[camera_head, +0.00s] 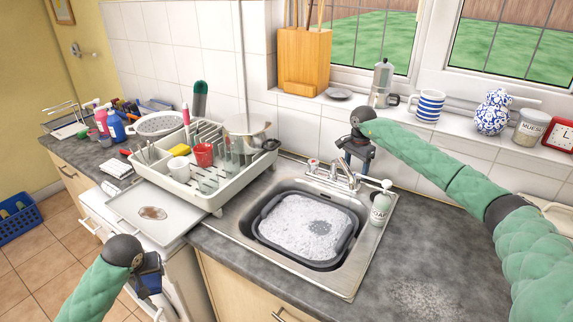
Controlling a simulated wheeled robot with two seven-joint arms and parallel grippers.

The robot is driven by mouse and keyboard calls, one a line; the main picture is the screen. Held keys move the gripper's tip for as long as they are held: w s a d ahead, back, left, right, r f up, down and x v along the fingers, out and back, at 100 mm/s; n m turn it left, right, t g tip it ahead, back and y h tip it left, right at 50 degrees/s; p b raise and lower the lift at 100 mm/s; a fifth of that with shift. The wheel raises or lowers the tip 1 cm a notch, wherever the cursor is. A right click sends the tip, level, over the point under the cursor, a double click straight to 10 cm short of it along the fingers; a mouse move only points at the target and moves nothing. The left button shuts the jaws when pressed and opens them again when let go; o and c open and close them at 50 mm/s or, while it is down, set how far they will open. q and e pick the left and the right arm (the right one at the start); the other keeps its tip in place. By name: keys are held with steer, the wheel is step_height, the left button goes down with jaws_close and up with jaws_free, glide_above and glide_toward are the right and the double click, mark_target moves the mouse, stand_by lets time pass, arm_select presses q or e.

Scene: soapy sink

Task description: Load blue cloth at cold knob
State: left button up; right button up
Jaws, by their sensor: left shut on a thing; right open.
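My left gripper (150,272) is low at the left, in front of the counter and cupboard. It is shut on a dark blue thing, seemingly the blue cloth (152,287), mostly hidden by the gripper and small in view. The tap (344,180) stands at the back of the sink. Its red-marked knob (313,163) is on the left; the cold knob is hard to make out near the spout's base. My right gripper (355,158) is open, pointing down just above and behind the tap. I cannot tell whether it touches the tap.
A grey basin of suds (262,230) sits in the steel sink (345,285). A soap bottle (381,203) stands at its right back corner. A full dish rack (205,190) and a tray (120,205) are to the left. The sill holds a moka pot (381,84) and mug (428,105).

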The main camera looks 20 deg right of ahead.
mark_target(355, 173)
arm_select(q)
steer(key=shift+r+p, duration=0.45)
steer(key=shift+r, duration=0.25)
arm_select(e)
steer(key=shift+f, duration=1.4)
steer(key=c, duration=1)
arm_select(q)
steer(key=shift+f+b, duration=0.5)
steer(key=shift+f, duration=0.05)
arm_select(e)
steer(key=shift+f, duration=0.1)
arm_select(q)
steer(key=shift+f+b, duration=0.95)
arm_select(e)
steer(key=shift+f+m, duration=0.1)
steer(key=shift+m, duration=0.9)
arm_select(q)
steer(key=shift+f+b, duration=0.65)
arm_select(e)
steer(key=shift+m, duration=0.7)
arm_select(q)
steer(key=shift+f+b, duration=0.3)
steer(key=shift+b, duration=0.05)
arm_select(e)
steer(key=shift+w+r+m, duration=0.1)
steer(key=shift+r+m, duration=0.15)
steer(key=shift+m, duration=0.35)
steer(key=o, duration=1)
